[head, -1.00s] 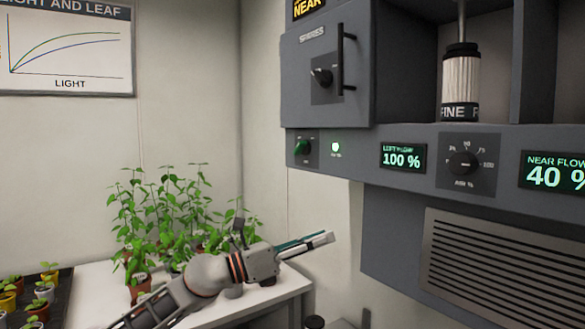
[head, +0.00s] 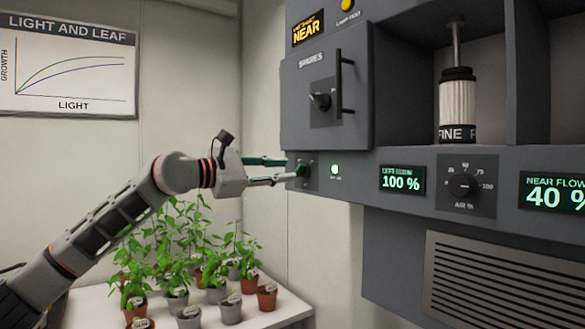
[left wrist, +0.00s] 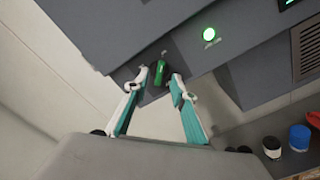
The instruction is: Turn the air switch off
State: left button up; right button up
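The air switch, a green rotary knob (head: 303,170), sits on the grey panel's lower band, left of a lit green lamp (head: 335,169). My left gripper (head: 291,169) is at the knob with its fingers spread. In the left wrist view, the knob (left wrist: 160,73) lies between the two fingertips (left wrist: 159,80), with what look like small gaps on both sides. The lamp also glows there (left wrist: 209,34). The knob's label is too small to read. My right gripper is not in view.
A SPARES door (head: 320,100) with a knob and upright handle is just above. An AIR % dial (head: 464,185) and two displays are to the right. Potted plants (head: 190,290) stand on a white table below my left arm.

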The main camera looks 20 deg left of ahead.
aim_at(297, 169)
pick_arm(q)
jog(key=shift+x, duration=1.25)
jog(key=shift+w+d+p, duration=0.35)
jog(key=shift+w+d, duration=0.05)
jog(key=shift+w, duration=0.05)
grip_shut()
